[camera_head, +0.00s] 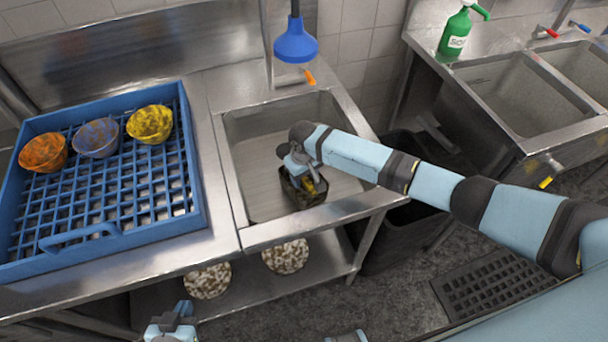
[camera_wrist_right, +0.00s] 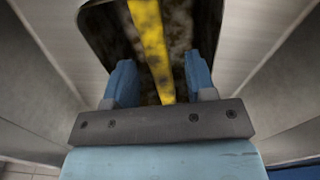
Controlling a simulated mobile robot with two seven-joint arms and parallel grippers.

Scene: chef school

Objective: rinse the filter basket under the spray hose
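The filter basket (camera_head: 302,190) is a dark, box-shaped basket with a yellow bar across it, standing in the near part of the sink. The right wrist view shows the basket (camera_wrist_right: 95,28) close up, with brownish smudges inside and around the bar. My right gripper (camera_head: 300,168) is over the basket. Its fingers (camera_wrist_right: 160,85) stand apart on either side of the yellow bar, with gaps visible. The spray hose's blue bell-shaped head (camera_head: 296,42) hangs above the sink's back edge, beyond the basket. My left gripper (camera_head: 178,318) is low at the front, away from the basket; its fingers are unclear.
The steel sink (camera_head: 255,200) has a tap with an orange lever (camera_head: 309,77) at its back. A blue rack (camera_head: 115,240) with orange, purple and yellow bowls stands left. A green soap bottle (camera_head: 457,35) stands by further sinks at right.

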